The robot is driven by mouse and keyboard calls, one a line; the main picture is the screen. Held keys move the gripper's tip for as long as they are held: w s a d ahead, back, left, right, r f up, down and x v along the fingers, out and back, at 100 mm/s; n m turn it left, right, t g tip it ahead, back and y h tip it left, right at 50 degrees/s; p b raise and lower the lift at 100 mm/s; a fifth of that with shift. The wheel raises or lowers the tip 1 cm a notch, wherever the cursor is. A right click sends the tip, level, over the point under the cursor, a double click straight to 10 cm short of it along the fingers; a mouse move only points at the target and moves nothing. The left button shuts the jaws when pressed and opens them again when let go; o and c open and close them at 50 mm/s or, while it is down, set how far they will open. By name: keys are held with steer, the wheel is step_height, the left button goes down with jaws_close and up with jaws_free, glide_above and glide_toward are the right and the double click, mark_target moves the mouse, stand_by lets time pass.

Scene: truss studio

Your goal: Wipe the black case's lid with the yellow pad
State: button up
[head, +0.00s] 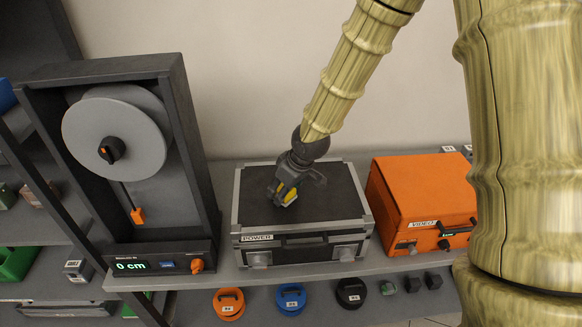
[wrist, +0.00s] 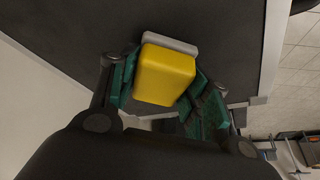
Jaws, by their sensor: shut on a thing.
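The black case (head: 335,205), labelled POWER, stands shut on the shelf with a grey metal trim round its dark lid. My gripper (head: 287,195) is over the middle of the lid, pointing down. It is shut on the yellow pad (head: 291,194), which shows only in part in the head view. In the wrist view the yellow pad (wrist: 166,74) sits between the green-lined fingers, with a light grey layer along its far edge. The case's lid (wrist: 215,30) lies behind it. I cannot tell whether the pad touches the lid.
An orange case (head: 405,190) labelled VIDEO stands right of the black case. A tall dark frame with a grey reel (head: 115,135) and a 0 cm display stands on the left. Orange (head: 228,304), blue (head: 291,298) and black (head: 351,293) round items sit below the shelf's front edge.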

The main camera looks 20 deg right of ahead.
steer(key=shift+s+d+f, duration=0.1)
steer(key=shift+d+f, duration=0.05)
steer(key=shift+d, duration=0.25)
steer(key=shift+d+p, duration=0.3)
step_height(320, 180, up, 8)
steer(key=p, duration=0.5)
steer(key=shift+a+p, duration=0.1)
steer(key=shift+p, duration=0.3)
steer(key=shift+s, duration=0.1)
